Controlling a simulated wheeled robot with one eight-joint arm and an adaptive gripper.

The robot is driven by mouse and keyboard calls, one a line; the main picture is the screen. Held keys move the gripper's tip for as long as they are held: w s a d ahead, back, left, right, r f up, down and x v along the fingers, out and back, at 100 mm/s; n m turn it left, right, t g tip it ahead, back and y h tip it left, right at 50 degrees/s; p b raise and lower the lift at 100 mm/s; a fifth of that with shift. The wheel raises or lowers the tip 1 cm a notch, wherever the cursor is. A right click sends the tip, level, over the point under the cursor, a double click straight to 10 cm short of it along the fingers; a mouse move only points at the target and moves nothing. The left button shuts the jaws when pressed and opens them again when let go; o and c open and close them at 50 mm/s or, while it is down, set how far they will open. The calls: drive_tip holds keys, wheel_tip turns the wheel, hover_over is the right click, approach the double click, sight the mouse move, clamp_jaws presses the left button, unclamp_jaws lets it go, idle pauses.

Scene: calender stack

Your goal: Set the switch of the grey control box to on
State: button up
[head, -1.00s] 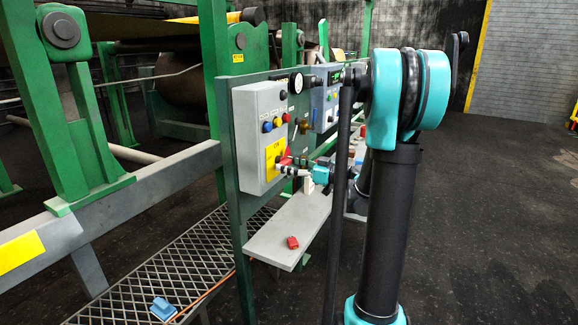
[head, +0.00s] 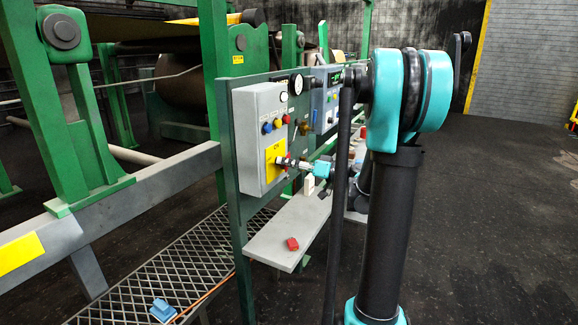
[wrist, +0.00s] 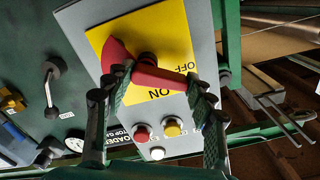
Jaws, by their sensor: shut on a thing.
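The grey control box (head: 257,125) is mounted on the green panel, with a yellow plate (head: 272,152) low on its front. In the wrist view, the switch is a red handle (wrist: 160,78) with a dark hub on the yellow plate (wrist: 172,40). The handle lies slanted across the plate. The words ON and OFF appear upside down beside it; which one it points to I cannot tell. My gripper (wrist: 160,88) has one finger on each side of the handle and is shut on it. In the head view my gripper (head: 285,162) reaches the plate from the right and hides the handle.
Red and yellow buttons (wrist: 172,129) sit beside the plate. A second box (head: 323,105) is further along the panel. A grey shelf (head: 275,240) below carries a red block (head: 292,244) and a white item (head: 309,185). A blue object (head: 162,309) lies on the grating.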

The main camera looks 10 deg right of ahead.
drive_tip(key=m, duration=0.6)
drive_tip(key=shift+w+d+r, duration=0.25)
drive_tip(key=shift+w+r, duration=0.05)
drive_tip(key=shift+r, duration=0.05)
drive_tip(key=m, duration=0.5)
drive_tip(key=shift+w+d+r+m, duration=0.1)
drive_tip(key=shift+w+d+m, duration=0.15)
drive_tip(key=shift+w+m, duration=0.15)
drive_tip(key=o, duration=1.2)
drive_tip(key=shift+c, duration=0.2)
drive_tip(key=shift+s+d, duration=0.1)
drive_tip(key=v, duration=1.2)
